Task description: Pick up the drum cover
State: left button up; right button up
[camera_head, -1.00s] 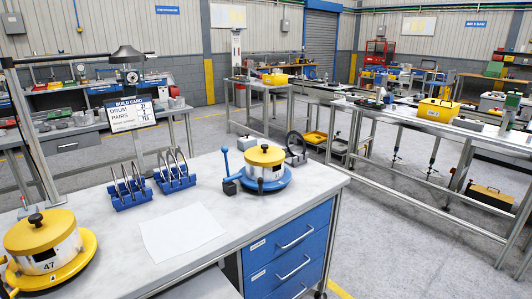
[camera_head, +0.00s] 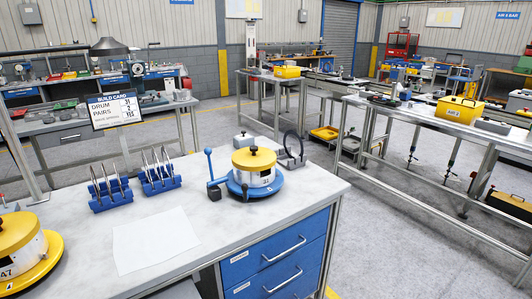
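Two drums with yellow covers stand on the near workbench. One drum cover (camera_head: 254,158) has a black knob and sits on a white drum (camera_head: 258,177) in a round blue base, near the bench's right end. The other drum cover (camera_head: 14,232) also has a black knob. It sits on a white drum marked 47 in a yellow base, cut off by the left edge. Neither of my grippers is in view.
Two blue racks (camera_head: 110,193) holding upright plates stand behind a white sheet (camera_head: 155,242) on the bench. A blue-handled lever (camera_head: 211,170) stands beside the right drum. A build card (camera_head: 115,109) reads drum 31. Grey floor lies open right of the blue drawers (camera_head: 280,250).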

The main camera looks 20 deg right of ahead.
aim_at(252, 158)
jog(key=i+l, duration=0.1)
jog(key=l, duration=0.3)
jog(key=i+l, duration=0.1)
jog(key=l, duration=0.3)
jog(key=i+l, duration=0.1)
jog(key=l, duration=0.3)
jog(key=i+l, duration=0.1)
jog(key=l, duration=0.3)
jog(key=i+l, duration=0.1)
jog(key=l, duration=0.3)
jog(key=i+l, duration=0.15)
jog(key=l, duration=0.25)
jog(key=i+l, duration=0.1)
jog(key=l, duration=0.3)
jog(key=k+z, duration=0.05)
